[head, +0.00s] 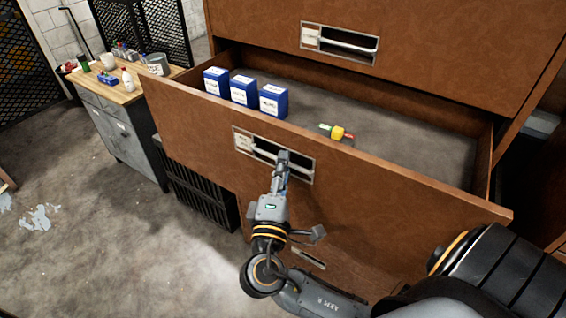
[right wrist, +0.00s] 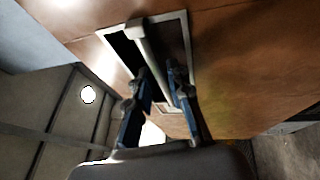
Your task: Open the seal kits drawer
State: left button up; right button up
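A wide brown drawer (head: 390,180) stands pulled well out of its cabinet, its inside showing from above. Its front has a metal-framed recess with a label card (head: 243,141), too small to read, and a bar handle (head: 268,152). My right gripper (head: 283,160) is at the right part of this handle. In the right wrist view the handle bar (right wrist: 148,55) runs between the two fingers of the right gripper (right wrist: 158,82), which look closed about it. The drawer holds blue-and-white boxes (head: 243,91) and a small yellow, red and green item (head: 337,132). My left gripper is out of view.
A closed drawer with its own handle (head: 340,41) is above. A grey cabinet with a wooden top (head: 122,92) stands at the left, bearing bottles, cups and small items. A dark slatted crate (head: 200,193) sits on the floor below the drawer. The floor at lower left is mostly clear.

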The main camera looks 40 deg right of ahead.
grip_shut()
